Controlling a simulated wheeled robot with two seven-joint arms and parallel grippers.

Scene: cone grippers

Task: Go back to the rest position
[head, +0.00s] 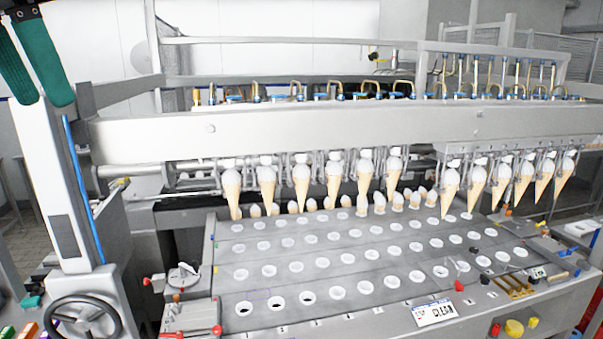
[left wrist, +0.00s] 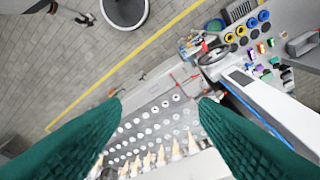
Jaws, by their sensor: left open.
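My left gripper (head: 43,100) is at the top left of the head view, with two green ribbed fingers pointing down beside a white column. The fingers are apart with nothing between them. In the left wrist view the same two fingers (left wrist: 159,104) spread wide over the machine, empty. My right gripper is in neither view. The cone machine (head: 320,285) fills the middle, with a grey plate of round holes. Filled cones (head: 301,185) hang in a row from its holders, and another group of cones (head: 474,188) hangs at the right.
A white column (head: 60,190) with a blue tube stands just below my left gripper. A black handwheel (head: 82,318) is at lower left. A long grey beam (head: 340,125) crosses above the cones. In the left wrist view, bare paved floor (left wrist: 45,75) lies beyond a yellow line.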

